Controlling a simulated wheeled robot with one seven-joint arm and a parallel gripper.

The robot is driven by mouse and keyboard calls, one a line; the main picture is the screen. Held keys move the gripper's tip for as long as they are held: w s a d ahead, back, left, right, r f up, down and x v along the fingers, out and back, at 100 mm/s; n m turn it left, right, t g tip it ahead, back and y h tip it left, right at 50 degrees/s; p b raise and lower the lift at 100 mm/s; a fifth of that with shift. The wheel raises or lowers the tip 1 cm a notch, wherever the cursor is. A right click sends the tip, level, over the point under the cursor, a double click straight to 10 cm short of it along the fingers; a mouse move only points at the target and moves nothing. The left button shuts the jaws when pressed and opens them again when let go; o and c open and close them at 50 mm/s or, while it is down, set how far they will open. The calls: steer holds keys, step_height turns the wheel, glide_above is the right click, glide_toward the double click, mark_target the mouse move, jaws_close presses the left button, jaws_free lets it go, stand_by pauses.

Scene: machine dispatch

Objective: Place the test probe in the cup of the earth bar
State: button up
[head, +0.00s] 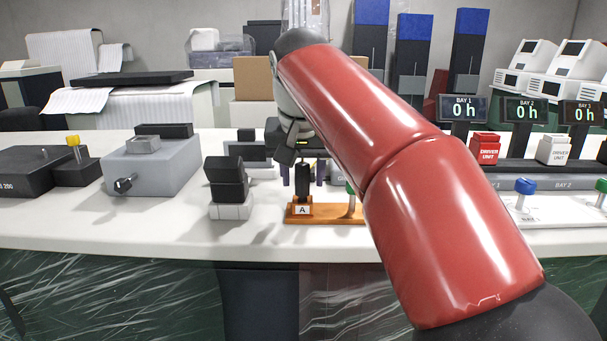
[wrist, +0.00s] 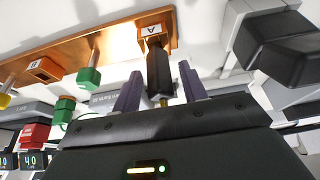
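A black test probe (head: 303,186) stands upright at a small block marked A on an orange-brown bar (head: 335,219), which I take to be the earth bar. In the wrist view the probe (wrist: 159,76) sits between the two purple fingers of my gripper (wrist: 160,68), with a gap on each side. My gripper (head: 303,180) is open, pointing down over the probe. Whether a cup is inside block A is hidden. My red arm hides the bar's right part in the head view.
A black switch-like block on a white base (head: 230,212) stands just left of the bar. A grey box with a knob (head: 152,172) is further left. Red (head: 485,149) and white (head: 553,150) driver units stand at the right. The front counter strip is clear.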

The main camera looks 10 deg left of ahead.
steer(key=p+v, duration=0.3)
steer(key=v, duration=0.9)
steer(key=shift+p, duration=0.4)
steer(key=s+d+f, duration=0.1)
steer(key=d+f, duration=0.2)
steer(key=d, duration=0.3)
steer(key=s+d+f+m, duration=0.1)
steer(key=d+f, duration=0.2)
steer(key=d, duration=0.4)
steer(key=s+d+f, duration=0.1)
steer(key=d+f, duration=0.2)
steer(key=d, duration=0.3)
steer(key=s+d+f, duration=0.3)
steer(key=s+f, duration=0.1)
steer(key=f, duration=0.2)
steer(key=s+d+f+m, duration=0.1)
steer(key=s+d+f, duration=0.2)
steer(key=s+f, duration=0.2)
steer(key=s+d+f+t+h, duration=0.1)
steer(key=s+d+f, duration=0.2)
steer(key=f, duration=0.5)
steer(key=shift+s+d+f+m, duration=0.25)
steer(key=shift+s+m, duration=0.15)
steer(key=shift+s, duration=0.45)
